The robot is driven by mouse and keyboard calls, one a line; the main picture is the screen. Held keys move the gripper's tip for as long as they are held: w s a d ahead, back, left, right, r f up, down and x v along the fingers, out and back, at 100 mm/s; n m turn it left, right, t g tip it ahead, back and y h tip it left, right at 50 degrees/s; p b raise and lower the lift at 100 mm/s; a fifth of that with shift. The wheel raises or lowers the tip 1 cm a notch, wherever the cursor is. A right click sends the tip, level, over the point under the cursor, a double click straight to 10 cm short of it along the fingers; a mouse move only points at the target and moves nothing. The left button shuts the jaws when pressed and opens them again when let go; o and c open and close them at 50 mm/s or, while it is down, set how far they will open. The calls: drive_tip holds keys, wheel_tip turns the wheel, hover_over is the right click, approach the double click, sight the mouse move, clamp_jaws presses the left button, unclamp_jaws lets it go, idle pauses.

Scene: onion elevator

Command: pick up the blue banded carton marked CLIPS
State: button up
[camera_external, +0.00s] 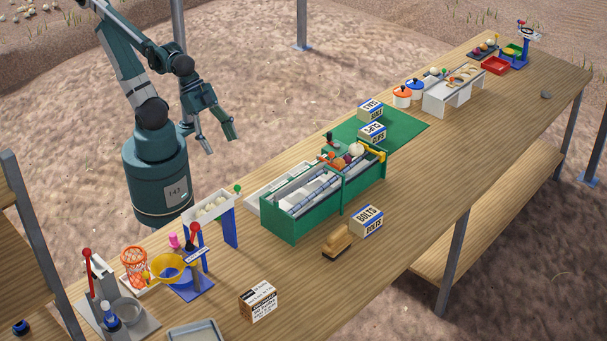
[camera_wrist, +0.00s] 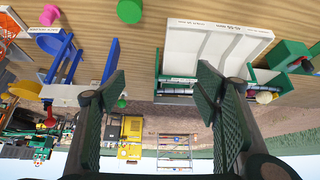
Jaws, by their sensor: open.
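Two white cartons with blue bands stand on the green mat in the external view, a nearer one (camera_external: 372,132) and a farther one (camera_external: 370,111). Their lettering is too small to read surely, so I cannot tell which is marked CLIPS. A third blue banded carton (camera_external: 367,221), marked BOLTS, stands on the table in front of the green machine. My gripper (camera_external: 220,143) is open and empty, in the air beyond the table's far edge, left of the mat and apart from all cartons. Its spread fingers show in the wrist view (camera_wrist: 160,88), with no carton visible there.
The green machine (camera_external: 282,226) with rollers stands between the BOLTS carton and my arm's side. A tan object (camera_external: 338,241) lies beside that carton. A black-banded carton (camera_external: 258,300) stands at the front. The green mat (camera_external: 405,124) has bare room at right.

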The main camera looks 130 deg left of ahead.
drive_tip(key=w+a+r+n+g+y+p, duration=0.1)
drive_tip(key=w+a+r+n+g+p, duration=0.15)
drive_tip(key=w+a, duration=0.7)
drive_tip(key=w+a+r+n+g+p, duration=0.1)
drive_tip(key=w+a+r+n+p, duration=0.2)
drive_tip(key=w+a, duration=0.65)
drive_tip(key=n+g+h+p, duration=0.1)
drive_tip(key=n+g+p, duration=0.3)
drive_tip(key=n, duration=0.7)
hover_over(372, 128)
drive_tip(key=d, duration=0.1)
drive_tip(key=shift+t, duration=0.35)
drive_tip(key=f, duration=1.8)
drive_tip(key=shift+w+f, duration=0.1)
drive_tip(key=shift+w, duration=0.1)
drive_tip(key=shift+s+a+f+p, duration=0.25)
drive_tip(key=shift+a+f+p, duration=0.05)
drive_tip(key=shift+a+f, duration=0.15)
drive_tip(key=shift+f, duration=1.25)
